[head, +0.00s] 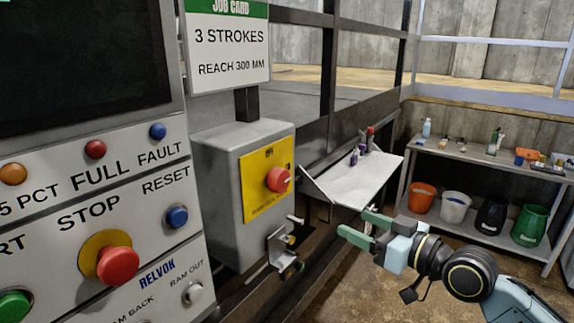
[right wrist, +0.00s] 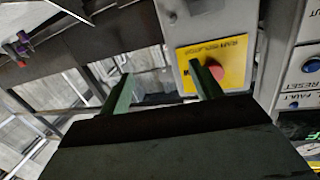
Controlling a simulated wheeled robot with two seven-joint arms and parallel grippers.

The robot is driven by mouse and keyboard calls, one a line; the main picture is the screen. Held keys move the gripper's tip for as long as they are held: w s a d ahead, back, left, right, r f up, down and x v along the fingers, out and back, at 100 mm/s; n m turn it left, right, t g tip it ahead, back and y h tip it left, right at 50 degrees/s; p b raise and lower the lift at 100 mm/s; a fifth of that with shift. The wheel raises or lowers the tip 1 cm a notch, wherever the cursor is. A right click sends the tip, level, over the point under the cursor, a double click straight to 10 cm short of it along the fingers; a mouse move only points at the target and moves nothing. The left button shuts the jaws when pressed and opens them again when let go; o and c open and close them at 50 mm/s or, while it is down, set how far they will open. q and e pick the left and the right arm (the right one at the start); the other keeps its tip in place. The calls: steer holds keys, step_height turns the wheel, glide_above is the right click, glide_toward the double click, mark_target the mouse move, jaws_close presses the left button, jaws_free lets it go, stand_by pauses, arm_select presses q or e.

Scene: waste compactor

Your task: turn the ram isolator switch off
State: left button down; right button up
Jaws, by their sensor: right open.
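The ram isolator switch is a red round knob (head: 278,180) on a yellow plate (head: 254,187), on the front of a grey box (head: 217,190) in the middle of the head view. My right gripper (head: 358,228) is open and empty, to the right of the box and a little below the knob, apart from it. In the right wrist view its two green fingers (right wrist: 160,88) point toward the box; one finger partly covers the red knob (right wrist: 216,73) and the yellow plate (right wrist: 226,55). My left gripper is not in view.
A control panel (head: 130,215) with a red stop button (head: 117,265) is at the left. A metal bracket (head: 282,245) sticks out below the box. A white shelf (head: 350,178) with small bottles is behind my gripper. A workbench (head: 480,155) with buckets stands at the right.

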mark_target(284, 179)
steer(key=s+a+r+n+g+y+p, duration=0.1)
steer(key=s+a+r+n+g+y, duration=0.25)
steer(key=r, duration=0.55)
steer(key=shift+m+t+h, duration=0.25)
steer(key=shift+t+h, duration=0.1)
steer(key=shift+t, duration=0.4)
steer(key=p+x, duration=0.1)
steer(key=x, duration=0.2)
steer(key=s+p+x, duration=0.1)
steer(key=x, duration=0.3)
steer(key=a+p+x, duration=0.1)
steer(key=x, duration=0.3)
steer(key=shift+s+a, duration=0.15)
steer(key=shift+s, duration=0.1)
steer(key=shift+w+a+p, duration=0.4)
steer(key=shift+a, duration=0.1)
steer(key=shift+c, duration=0.4)
